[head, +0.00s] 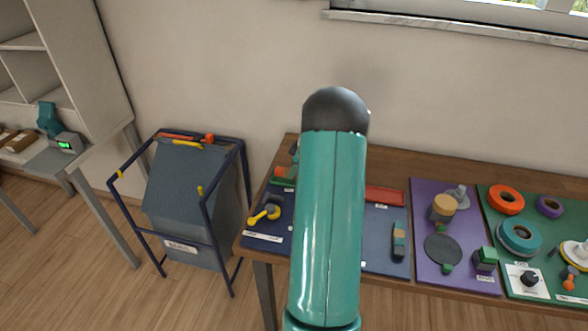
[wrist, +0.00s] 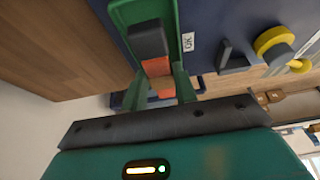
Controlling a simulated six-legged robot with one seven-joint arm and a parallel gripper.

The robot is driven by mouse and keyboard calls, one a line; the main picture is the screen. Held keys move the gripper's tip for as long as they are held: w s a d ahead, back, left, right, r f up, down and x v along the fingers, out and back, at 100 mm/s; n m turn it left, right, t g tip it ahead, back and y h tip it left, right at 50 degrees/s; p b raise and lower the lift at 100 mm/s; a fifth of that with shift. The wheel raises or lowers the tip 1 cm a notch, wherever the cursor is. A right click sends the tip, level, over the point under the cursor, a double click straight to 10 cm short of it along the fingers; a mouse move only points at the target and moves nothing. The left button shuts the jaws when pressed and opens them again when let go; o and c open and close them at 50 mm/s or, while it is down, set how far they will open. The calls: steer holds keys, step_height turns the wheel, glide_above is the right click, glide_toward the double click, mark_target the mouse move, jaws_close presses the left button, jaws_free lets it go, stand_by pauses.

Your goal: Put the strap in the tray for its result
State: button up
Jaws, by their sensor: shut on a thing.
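In the wrist view, my gripper (wrist: 160,86) is shut on the strap (wrist: 157,66), a short piece with dark grey, orange and tan sections. The strap's dark end points away from the gripper and lies over or inside a green tray (wrist: 173,18). I cannot tell whether it touches the tray floor. A white "OK" label (wrist: 187,42) is beside the tray on the dark blue mat. In the head view, my arm hides most of the gripper and strap. Part of the green tray (head: 283,183) shows left of the arm, and a red tray (head: 385,196) shows to its right.
A yellow part (head: 265,213) stands near the bench's left end. A small banded piece (head: 398,241) lies right of my arm. Purple (head: 465,271) and green mats hold discs, rings and knobs. A dark blue bin frame (head: 208,222) stands left of the bench, with open floor in front.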

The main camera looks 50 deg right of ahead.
steer(key=shift+f, duration=0.35)
steer(key=shift+f, duration=0.2)
steer(key=o, duration=1.1)
steer(key=shift+c, duration=0.2)
steer(key=shift+r, duration=0.25)
steer(key=v, duration=1.2)
steer(key=shift+r, duration=0.35)
